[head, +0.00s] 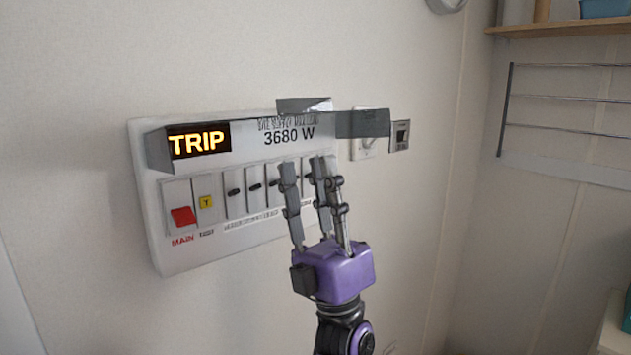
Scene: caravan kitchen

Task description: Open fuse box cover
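The fuse box (208,253) is a white panel on the wall, with a lit TRIP display, a 3680 W marking, a red main switch (182,217), a yellow test button (206,202) and a row of black breakers. Its see-through cover (362,124) has grey side walls and a grey tab at the top middle. It appears swung up and stands out from the box, with the switches uncovered below.
A small wall switch (399,136) and a white socket plate (360,150) are right of the box. A wooden shelf (570,27) and a wire rack (570,98) are at upper right. The wall below and left of the box is clear.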

